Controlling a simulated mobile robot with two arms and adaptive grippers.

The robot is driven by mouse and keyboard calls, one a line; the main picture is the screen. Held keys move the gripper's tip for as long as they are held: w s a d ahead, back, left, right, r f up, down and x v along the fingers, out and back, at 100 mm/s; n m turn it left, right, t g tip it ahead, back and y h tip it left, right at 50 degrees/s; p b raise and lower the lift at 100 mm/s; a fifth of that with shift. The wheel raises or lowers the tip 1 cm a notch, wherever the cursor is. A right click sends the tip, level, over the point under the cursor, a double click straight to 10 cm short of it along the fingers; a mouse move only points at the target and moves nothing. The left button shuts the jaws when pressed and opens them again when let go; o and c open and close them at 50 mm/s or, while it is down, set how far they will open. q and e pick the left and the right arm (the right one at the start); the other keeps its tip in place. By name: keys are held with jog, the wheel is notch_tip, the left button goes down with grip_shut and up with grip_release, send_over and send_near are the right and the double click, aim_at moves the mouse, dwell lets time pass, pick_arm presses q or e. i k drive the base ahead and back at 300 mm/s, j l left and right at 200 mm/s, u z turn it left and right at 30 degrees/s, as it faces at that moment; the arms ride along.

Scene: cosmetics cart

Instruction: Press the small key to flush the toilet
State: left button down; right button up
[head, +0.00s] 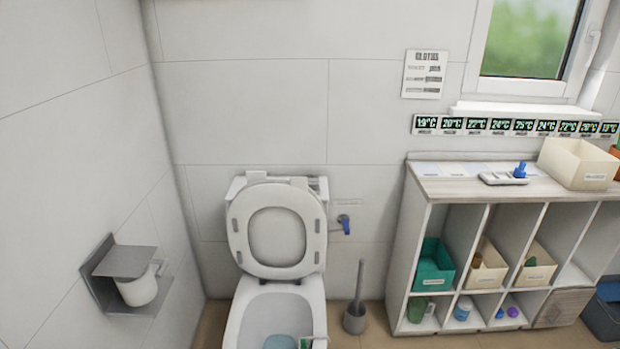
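The white toilet (232,325) stands against the back wall, left of centre, with its seat and lid (277,228) raised against the cistern. Only the top edge of the cistern (298,181) shows above the lid. A small pale raised part (256,176) sits on that top edge; it is too small to tell whether it is the small flush key. The raised lid hides most of the cistern front. The bowl is cut off by the bottom edge, with something teal (280,342) inside. Neither of my grippers is in view.
A blue-handled valve (345,224) is on the wall right of the toilet. A toilet brush (355,315) stands on the floor there. A paper holder (125,262) juts from the left wall. A cubby shelf (440,185) with bins fills the right side.

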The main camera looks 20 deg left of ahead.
aim_at(311, 178)
jog(key=i+l+u, duration=0.15)
jog(key=i, duration=0.4)
jog(key=i+l+u, duration=0.15)
jog(key=i+l, duration=0.3)
jog(key=i+l+u, duration=0.15)
jog(key=i+l, duration=0.25)
jog(key=i, duration=0.15)
